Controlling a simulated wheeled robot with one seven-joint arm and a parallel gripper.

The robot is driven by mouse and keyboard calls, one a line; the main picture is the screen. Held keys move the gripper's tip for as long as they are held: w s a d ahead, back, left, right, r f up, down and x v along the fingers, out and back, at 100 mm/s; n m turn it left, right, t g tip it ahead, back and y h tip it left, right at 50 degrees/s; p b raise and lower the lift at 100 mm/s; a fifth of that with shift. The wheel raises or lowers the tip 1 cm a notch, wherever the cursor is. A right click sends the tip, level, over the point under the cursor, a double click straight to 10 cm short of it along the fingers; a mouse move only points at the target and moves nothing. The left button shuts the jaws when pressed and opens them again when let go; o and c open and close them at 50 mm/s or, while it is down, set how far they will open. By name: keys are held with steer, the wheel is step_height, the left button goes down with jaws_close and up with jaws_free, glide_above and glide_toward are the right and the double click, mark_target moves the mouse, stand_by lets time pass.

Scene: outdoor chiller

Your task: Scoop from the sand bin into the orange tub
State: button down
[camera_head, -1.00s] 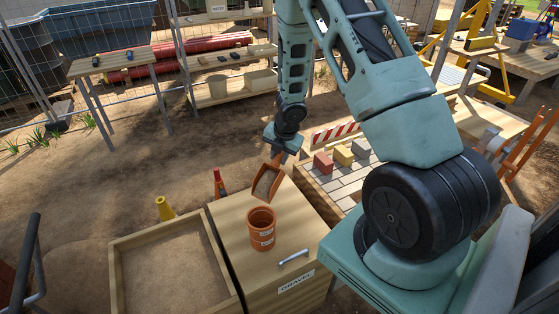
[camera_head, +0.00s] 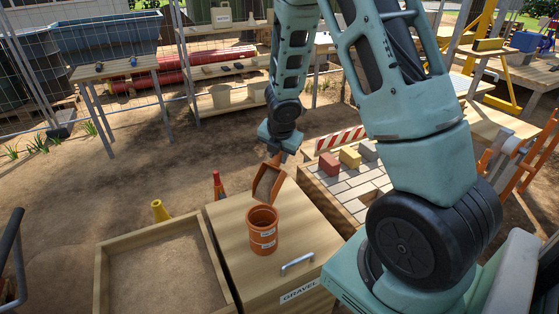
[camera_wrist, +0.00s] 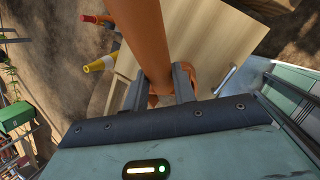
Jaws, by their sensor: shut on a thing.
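The orange tub (camera_head: 263,232) stands upright on the closed lid of a wooden box labelled GRAVEL. My gripper (camera_head: 281,152) is shut on the orange scoop (camera_head: 268,184), which hangs steeply tilted just above the tub's far rim. The scoop's inside looks tan; I cannot tell whether sand is in it. The tub's inside is mostly dark and its contents are unclear. The open sand bin (camera_head: 165,278), a low wooden frame with tan sand, is left of the box.
The gravel box (camera_head: 230,218) has a metal handle (camera_head: 297,262) near its front. A yellow cone (camera_head: 160,211) and an orange-red cone (camera_head: 218,187) stand behind the bins. Coloured blocks (camera_head: 350,157) sit on a paved stand at the right. Shelves and a fence are behind.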

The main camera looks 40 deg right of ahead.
steer(key=shift+s+a+f+h+b, duration=0.1)
steer(key=shift+a+f+h+b, duration=0.3)
steer(key=shift+b, duration=1)
steer(key=shift+s+a+f+h+b, duration=0.1)
steer(key=shift+a+f+h+b, duration=0.3)
steer(key=shift+b, duration=0.95)
steer(key=a+b, duration=0.1)
steer(key=b, duration=0.1)
steer(key=a+h+b, duration=0.1)
steer(key=b, duration=0.1)
steer(key=a+t+h+b, duration=0.1)
steer(key=b, duration=0.1)
steer(key=shift+s+a+r+n, duration=0.3)
steer(key=shift+s+r, duration=0.05)
steer(key=shift+r, duration=0.05)
steer(key=b, duration=0.1)
steer(key=a+h, duration=0.1)
steer(key=a+h+b, duration=0.1)
steer(key=shift+s+r+t+b, duration=0.3)
steer(key=shift+r, duration=0.1)
step_height(320, 180, up, 7)
steer(key=g+y+p, duration=0.2)
steer(key=y+p, duration=0.5)
steer(key=p, duration=1.8)
steer(key=shift+r+m+y+p, duration=0.15)
steer(key=shift+m+y+p, duration=0.15)
steer(key=shift+m+p, duration=0.1)
